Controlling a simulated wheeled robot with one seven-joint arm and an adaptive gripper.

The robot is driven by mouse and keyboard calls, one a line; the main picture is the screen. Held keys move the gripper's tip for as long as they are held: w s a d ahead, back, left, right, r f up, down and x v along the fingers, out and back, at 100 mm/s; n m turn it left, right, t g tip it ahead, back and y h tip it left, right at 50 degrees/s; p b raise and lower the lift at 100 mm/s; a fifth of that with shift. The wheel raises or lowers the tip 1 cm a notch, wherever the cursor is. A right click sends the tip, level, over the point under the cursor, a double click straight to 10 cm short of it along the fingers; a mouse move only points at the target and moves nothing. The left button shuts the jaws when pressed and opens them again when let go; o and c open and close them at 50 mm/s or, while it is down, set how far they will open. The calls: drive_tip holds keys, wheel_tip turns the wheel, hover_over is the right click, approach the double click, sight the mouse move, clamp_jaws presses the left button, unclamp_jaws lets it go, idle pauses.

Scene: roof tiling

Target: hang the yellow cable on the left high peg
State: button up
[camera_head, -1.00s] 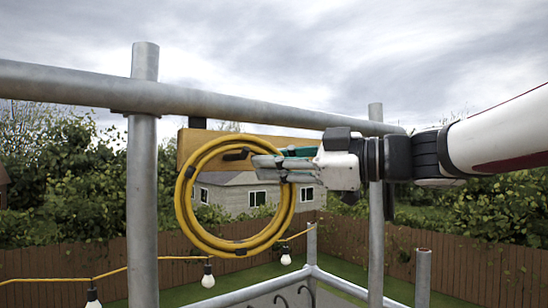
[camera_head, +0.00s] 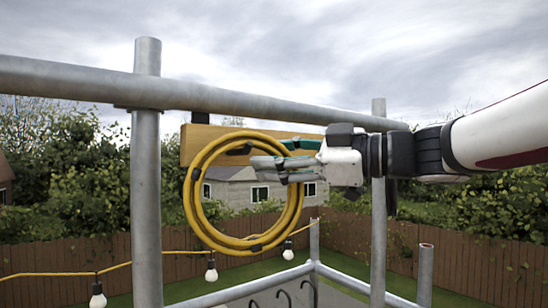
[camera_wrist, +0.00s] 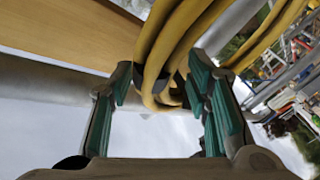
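The yellow cable (camera_head: 196,213) is a round coil with dark ties, held upright in the air in front of the wooden board (camera_head: 197,141). My gripper (camera_head: 268,169) is at the coil's upper right side, coming from the right. The left high peg is not clearly seen; the coil and gripper cover part of the board.
A thick horizontal pipe (camera_head: 260,104) runs just above the board. Upright posts stand left (camera_head: 146,205) and right (camera_head: 378,230) of the coil. A light string with bulbs (camera_head: 97,296) hangs behind and below. Several dark hooks (camera_head: 284,298) show at the bottom.

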drive_tip(key=shift+f, duration=0.1)
drive_tip(key=v, duration=1.2)
drive_tip(key=w+d+r+m+t+h, duration=0.45)
drive_tip(key=d+m+t+h, duration=0.25)
drive_tip(key=m+t, duration=0.25)
drive_tip(key=s+d+f+m+g+h, duration=0.1)
drive_tip(key=d+f+m+h, duration=0.65)
drive_tip(key=f+h, duration=0.3)
drive_tip(key=s+a+f+m+g+y, duration=0.1)
drive_tip(key=s+a+f+g, duration=0.3)
drive_tip(key=s+f, duration=0.5)
drive_tip(key=s+a+f+m+g, duration=0.1)
drive_tip(key=s+a+f+g, duration=0.3)
drive_tip(key=s+f+g, duration=0.3)
drive_tip(key=s+f, duration=0.3)
drive_tip(key=f, duration=0.4)
drive_tip(key=shift+m+y, duration=0.35)
drive_tip(key=shift+m, duration=0.05)
